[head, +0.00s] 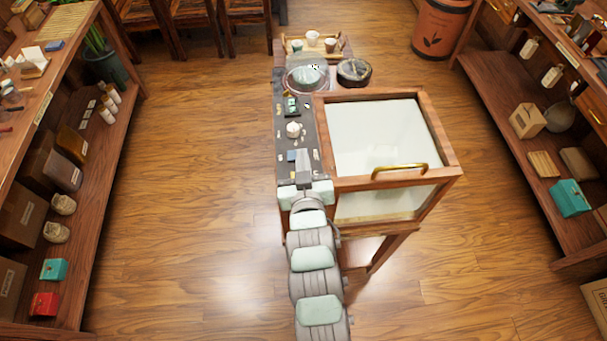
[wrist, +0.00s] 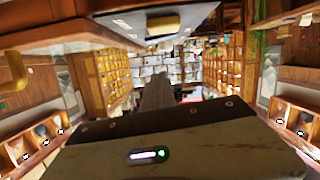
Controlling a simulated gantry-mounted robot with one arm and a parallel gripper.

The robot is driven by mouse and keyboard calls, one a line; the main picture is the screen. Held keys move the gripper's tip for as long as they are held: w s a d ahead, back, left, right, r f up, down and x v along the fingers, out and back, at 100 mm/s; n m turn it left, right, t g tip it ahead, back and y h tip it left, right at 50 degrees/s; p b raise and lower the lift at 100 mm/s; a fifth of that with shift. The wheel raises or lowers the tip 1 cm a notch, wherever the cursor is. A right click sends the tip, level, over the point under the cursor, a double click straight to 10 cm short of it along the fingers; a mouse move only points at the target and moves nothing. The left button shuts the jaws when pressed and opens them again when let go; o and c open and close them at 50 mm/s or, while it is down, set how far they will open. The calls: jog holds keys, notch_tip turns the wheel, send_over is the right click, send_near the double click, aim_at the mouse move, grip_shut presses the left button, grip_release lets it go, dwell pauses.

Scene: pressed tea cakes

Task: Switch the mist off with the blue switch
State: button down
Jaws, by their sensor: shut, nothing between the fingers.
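The blue switch (head: 291,155) is a small blue block on the dark strip left of the wood-framed glass cabinet (head: 452,173) in the head view. The cabinet's panes look milky white, and its inside is hard to make out. My gripper (head: 303,153) is over the near part of the strip, just right of the blue switch. It is shut and empty. Whether it touches the switch cannot be told. In the wrist view my gripper (wrist: 157,85) points away from the camera, and the switch cannot be made out there.
A brass handle (head: 400,168) sticks up at the cabinet's front edge. A small white pot (head: 293,129) and a green item (head: 291,104) stand farther along the strip. Beyond are a glass dish (head: 307,78), a dark round stone-like piece (head: 354,70) and a tray with cups (head: 312,38).

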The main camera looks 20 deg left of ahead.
jog(key=x, duration=0.3)
jog(key=shift+w+a+r, duration=0.1)
jog(key=shift+w+r, duration=0.05)
jog(key=shift+r, duration=0.05)
notch_tip(320, 180, down, 3)
jog(key=shift+w+f+p, duration=0.15)
jog(key=shift+f+p, duration=0.05)
jog(key=shift+p, duration=0.35)
jog(key=shift+w+f, duration=0.1)
jog(key=shift+f, duration=0.4)
